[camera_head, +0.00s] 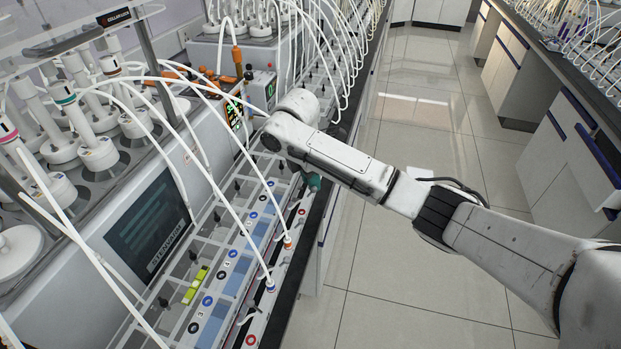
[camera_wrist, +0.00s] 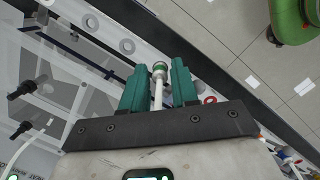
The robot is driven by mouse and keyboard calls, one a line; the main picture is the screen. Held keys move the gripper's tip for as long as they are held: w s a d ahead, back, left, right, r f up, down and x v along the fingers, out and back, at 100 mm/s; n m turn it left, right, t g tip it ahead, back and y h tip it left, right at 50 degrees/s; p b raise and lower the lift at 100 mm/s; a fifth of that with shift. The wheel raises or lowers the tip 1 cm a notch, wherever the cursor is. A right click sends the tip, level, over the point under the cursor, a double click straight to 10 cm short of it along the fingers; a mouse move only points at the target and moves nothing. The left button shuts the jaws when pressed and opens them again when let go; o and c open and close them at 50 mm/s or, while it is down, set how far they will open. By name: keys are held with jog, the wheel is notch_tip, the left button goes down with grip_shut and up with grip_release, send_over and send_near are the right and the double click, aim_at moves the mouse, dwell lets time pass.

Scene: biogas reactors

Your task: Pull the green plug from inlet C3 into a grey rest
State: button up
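In the wrist view, the green-banded plug (camera_wrist: 159,69) stands between the tips of my gripper's two teal fingers (camera_wrist: 158,75). A white tube runs from it back between the fingers. Narrow gaps show on both sides of the plug, so the fingers look open around it, not clamped. Whether the plug sits in its inlet is hard to tell from above. In the head view, my gripper (camera_head: 312,182) points down at the bench's front edge, and the arm hides the plug and inlet C3. I cannot pick out a grey rest with certainty.
White tubes arch over the bench to the left.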

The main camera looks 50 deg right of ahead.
jog(key=shift+o, duration=1.4)
notch_tip(320, 180, up, 11)
jog(key=a+p, duration=0.1)
jog(key=p, duration=0.1)
jog(key=shift+w+a+f, duration=0.15)
jog(key=shift+w+a, duration=0.1)
jog(key=shift+a, duration=0.05)
